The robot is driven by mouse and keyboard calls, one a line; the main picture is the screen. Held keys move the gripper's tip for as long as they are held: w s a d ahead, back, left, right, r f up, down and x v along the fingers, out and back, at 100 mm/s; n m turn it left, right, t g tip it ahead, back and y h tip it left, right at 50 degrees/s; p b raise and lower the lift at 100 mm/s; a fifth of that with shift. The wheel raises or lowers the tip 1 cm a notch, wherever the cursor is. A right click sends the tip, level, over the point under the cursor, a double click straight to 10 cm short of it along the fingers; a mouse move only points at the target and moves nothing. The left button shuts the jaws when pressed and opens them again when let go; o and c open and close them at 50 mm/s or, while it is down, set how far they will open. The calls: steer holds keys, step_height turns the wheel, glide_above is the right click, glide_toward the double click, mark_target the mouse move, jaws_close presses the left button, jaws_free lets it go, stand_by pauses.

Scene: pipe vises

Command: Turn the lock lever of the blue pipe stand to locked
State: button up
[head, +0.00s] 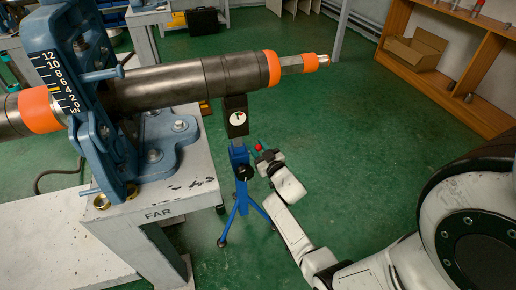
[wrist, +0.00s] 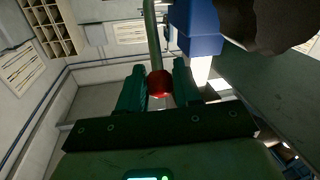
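The blue pipe stand (head: 240,190) stands on the floor on splayed tripod legs, at the right end of the bench. Its dark head with a round white dial (head: 237,118) sits under the long pipe. The lock lever ends in a red knob (head: 258,147); in the wrist view the red knob (wrist: 160,84) sits at the end of a thin greenish rod (wrist: 152,40). My gripper (head: 264,154) is at the knob, right of the stand. The stand's blue post (wrist: 195,25) shows above.
The long grey pipe (head: 160,88) with orange bands runs through the blue vise (head: 95,110) and over the stand. The white bench (head: 185,195) marked FAR is to the left. Open green floor lies to the right, with a wooden shelf (head: 470,75) at the back.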

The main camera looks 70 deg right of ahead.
jaws_close()
steer(key=shift+f+b, duration=0.25)
steer(key=shift+b, duration=0.15)
